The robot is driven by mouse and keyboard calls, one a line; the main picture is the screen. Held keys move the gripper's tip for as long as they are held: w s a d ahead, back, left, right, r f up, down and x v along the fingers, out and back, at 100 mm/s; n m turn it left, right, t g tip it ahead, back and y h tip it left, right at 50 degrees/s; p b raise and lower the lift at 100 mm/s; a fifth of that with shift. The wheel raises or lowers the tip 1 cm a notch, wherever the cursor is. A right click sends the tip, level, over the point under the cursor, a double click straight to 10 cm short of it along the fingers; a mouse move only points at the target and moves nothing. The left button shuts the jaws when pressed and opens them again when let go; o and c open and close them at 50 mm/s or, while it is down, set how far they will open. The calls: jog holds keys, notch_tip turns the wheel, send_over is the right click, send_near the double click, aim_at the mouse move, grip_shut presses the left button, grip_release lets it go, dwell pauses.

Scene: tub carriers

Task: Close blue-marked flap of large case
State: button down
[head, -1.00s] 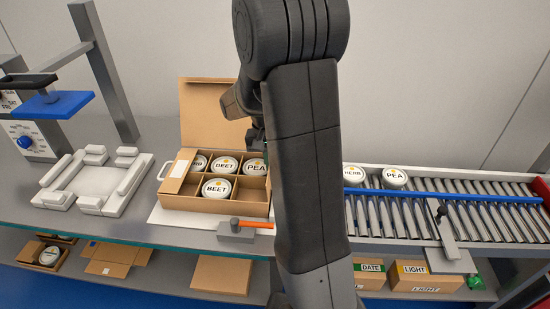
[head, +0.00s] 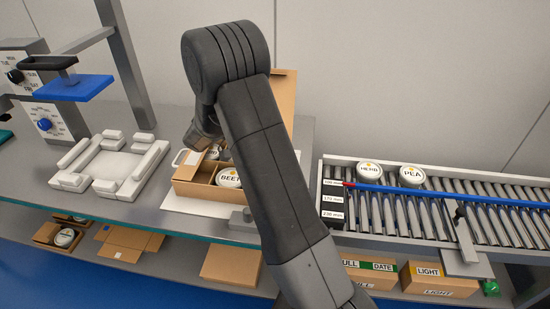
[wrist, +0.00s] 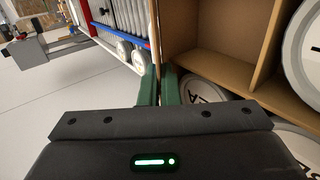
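The open cardboard case (head: 193,191) stands on a white sheet on the bench, its lid (head: 285,100) upright at the back. White-lidded tubs sit in its compartments, one marked BEET (head: 229,178). My arm covers the case's right part in the head view. No blue mark on a flap can be made out. In the wrist view, the case's inner cardboard wall (wrist: 215,62) and tubs (wrist: 205,93) fill the right side. My gripper (wrist: 159,83) has its green fingers together, at the edge of a cardboard panel. The head view hides the fingertips.
A white fixture (head: 112,167) stands to the left, beside a post and a blue plate (head: 75,88). A roller conveyor (head: 400,212) with HERB (head: 369,172) and PEA (head: 411,176) tubs lies to the right. Boxes (head: 440,279) sit on the shelf below.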

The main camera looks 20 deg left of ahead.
jog(key=shift+a+f+h, duration=0.15)
jog(key=shift+f+h, duration=0.15)
jog(key=shift+h, duration=0.2)
jog(key=shift+s, duration=0.1)
jog(key=c, duration=1.6)
grip_release()
jog(key=shift+c, duration=0.2)
jog(key=shift+r, duration=0.1)
